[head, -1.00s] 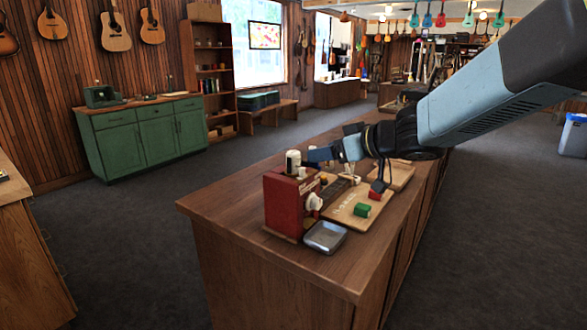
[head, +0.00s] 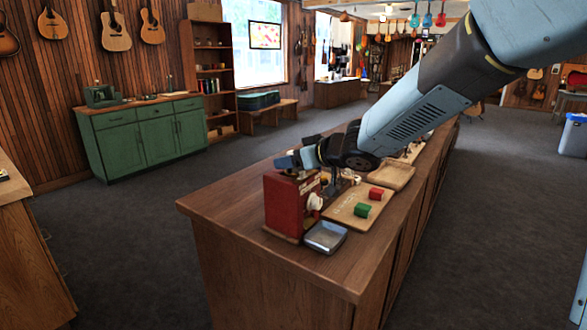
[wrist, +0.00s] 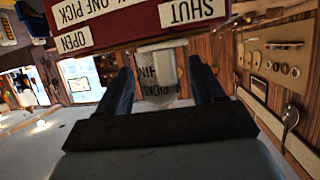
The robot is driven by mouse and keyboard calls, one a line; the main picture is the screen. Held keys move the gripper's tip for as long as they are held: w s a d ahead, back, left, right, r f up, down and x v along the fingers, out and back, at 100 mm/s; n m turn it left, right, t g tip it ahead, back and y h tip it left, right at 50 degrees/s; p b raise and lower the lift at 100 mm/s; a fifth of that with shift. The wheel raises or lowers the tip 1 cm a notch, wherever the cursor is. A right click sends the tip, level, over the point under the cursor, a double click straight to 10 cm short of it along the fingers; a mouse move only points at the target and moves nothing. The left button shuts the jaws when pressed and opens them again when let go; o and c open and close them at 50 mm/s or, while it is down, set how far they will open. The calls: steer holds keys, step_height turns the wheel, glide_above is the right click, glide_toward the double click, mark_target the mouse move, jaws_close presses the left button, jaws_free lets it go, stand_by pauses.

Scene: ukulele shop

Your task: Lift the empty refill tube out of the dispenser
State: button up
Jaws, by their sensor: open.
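The red dispenser (head: 284,208) stands upright near the front of the wooden counter. It fills the top of the wrist view (wrist: 130,22), with labels reading OPEN, ONE PICK and SHUT. A pale tube with a THIN PICKS label (wrist: 160,73) projects from the dispenser. My gripper (wrist: 160,68) is open, with one blue finger on each side of the tube and narrow gaps showing. In the head view my gripper (head: 290,162) is at the dispenser's top and hides the tube there. I cannot see whether the tube is empty.
A metal dish (head: 325,237) sits before the dispenser. A wooden tray (head: 402,180) lies behind. The counter's front end (head: 330,275) is clear.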

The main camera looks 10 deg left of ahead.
steer(key=shift+x, duration=0.9)
steer(key=shift+c, duration=0.5)
steer(key=c, duration=1)
steer(key=shift+o, duration=0.2)
steer(key=shift+r, duration=0.2)
